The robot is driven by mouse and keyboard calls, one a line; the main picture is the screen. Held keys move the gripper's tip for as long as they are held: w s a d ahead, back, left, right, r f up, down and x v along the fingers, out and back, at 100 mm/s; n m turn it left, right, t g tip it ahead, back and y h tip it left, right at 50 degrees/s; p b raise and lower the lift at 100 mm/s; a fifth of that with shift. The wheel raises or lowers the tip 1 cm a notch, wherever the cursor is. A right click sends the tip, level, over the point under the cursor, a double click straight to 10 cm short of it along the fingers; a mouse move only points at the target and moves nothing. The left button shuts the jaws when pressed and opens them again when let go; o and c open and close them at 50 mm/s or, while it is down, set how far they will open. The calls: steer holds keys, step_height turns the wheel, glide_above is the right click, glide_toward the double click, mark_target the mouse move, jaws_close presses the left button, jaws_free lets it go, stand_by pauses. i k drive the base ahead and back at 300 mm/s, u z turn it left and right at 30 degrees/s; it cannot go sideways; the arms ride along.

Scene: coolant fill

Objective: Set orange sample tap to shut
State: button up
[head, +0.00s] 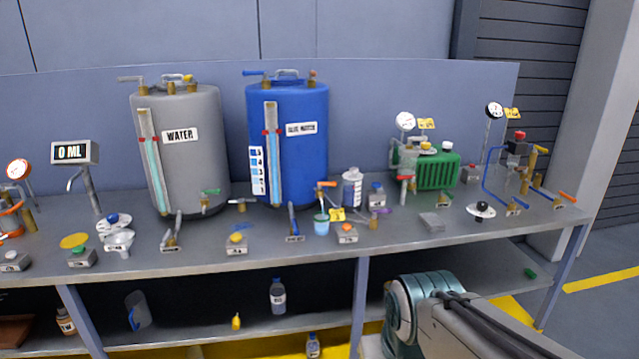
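A tap with an orange lever (326,184) stands at the lower right of the blue tank (288,145), above a small light-blue cup (321,225). Its lever looks roughly level, but it is too small to tell whether the tap is open or shut. Another orange lever (567,197) is at the bench's far right end, by the blue pipe. I cannot tell from a label which one is the sample tap. My arm shows at the bottom, right of centre, in front of the bench. My gripper is not in view.
A grey WATER tank (180,150) stands left of the blue one. A green ribbed unit (437,170) and a gauge (405,121) are to the right. Funnel, small valves and bottles crowd the bench's front. The bench top (400,240) is clearer right of centre.

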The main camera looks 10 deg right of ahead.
mark_target(320, 185)
steer(key=z, duration=0.35)
steer(key=i, duration=1.15)
steer(key=u, duration=0.1)
